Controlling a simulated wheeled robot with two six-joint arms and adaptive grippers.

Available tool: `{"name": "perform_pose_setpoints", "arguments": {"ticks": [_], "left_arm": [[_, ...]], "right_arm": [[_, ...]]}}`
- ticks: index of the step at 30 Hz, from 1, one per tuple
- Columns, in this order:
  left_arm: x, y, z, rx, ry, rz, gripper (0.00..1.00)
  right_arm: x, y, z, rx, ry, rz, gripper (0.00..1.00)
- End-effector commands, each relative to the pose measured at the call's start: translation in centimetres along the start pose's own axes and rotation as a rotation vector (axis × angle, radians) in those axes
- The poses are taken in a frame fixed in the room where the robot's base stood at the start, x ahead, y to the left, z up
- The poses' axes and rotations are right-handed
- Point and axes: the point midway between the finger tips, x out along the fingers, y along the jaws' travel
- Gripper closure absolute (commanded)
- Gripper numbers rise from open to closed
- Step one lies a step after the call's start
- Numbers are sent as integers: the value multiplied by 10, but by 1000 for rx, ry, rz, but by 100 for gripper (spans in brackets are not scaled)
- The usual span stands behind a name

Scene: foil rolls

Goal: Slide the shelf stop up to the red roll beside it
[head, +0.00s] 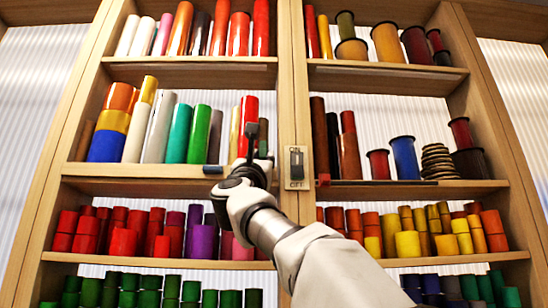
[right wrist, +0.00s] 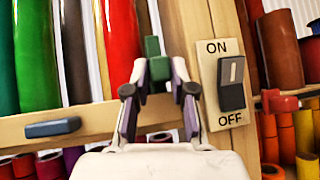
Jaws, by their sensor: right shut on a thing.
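The green shelf stop (right wrist: 152,46) stands on the shelf between the fingertips of my right gripper (right wrist: 158,72), which is shut on it. In the head view my right gripper (head: 256,140) reaches up to the middle shelf of the left bay and mostly hides the stop. The tall red roll (right wrist: 119,45) stands upright just left of the stop; it also shows in the head view (head: 248,112). The stop and roll look very close, but I cannot tell whether they touch. My left gripper is not in view.
A switch marked ON and OFF (right wrist: 231,84) is on the wooden post right of my gripper. A dark blue piece (right wrist: 52,128) sits on the shelf's front edge at left, and a red piece (right wrist: 278,100) on the right bay's edge. Rolls stand close by.

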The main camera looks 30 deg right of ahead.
Motion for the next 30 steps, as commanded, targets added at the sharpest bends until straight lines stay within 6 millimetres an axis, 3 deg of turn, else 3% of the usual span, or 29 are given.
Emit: {"name": "perform_pose_setpoints", "arguments": {"ticks": [3, 4, 5, 14, 30], "left_arm": [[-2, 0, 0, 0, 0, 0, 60], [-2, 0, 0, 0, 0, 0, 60], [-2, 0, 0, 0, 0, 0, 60], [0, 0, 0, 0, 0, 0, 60], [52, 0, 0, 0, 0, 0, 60]], "right_arm": [[0, 3, 3, 0, -4, -1, 95], [0, 3, 3, 1, -4, -1, 68], [0, 3, 3, 1, -4, -1, 60], [-2, 3, 1, 0, -2, 0, 60], [-53, 3, -2, 0, -3, 1, 60]]}}
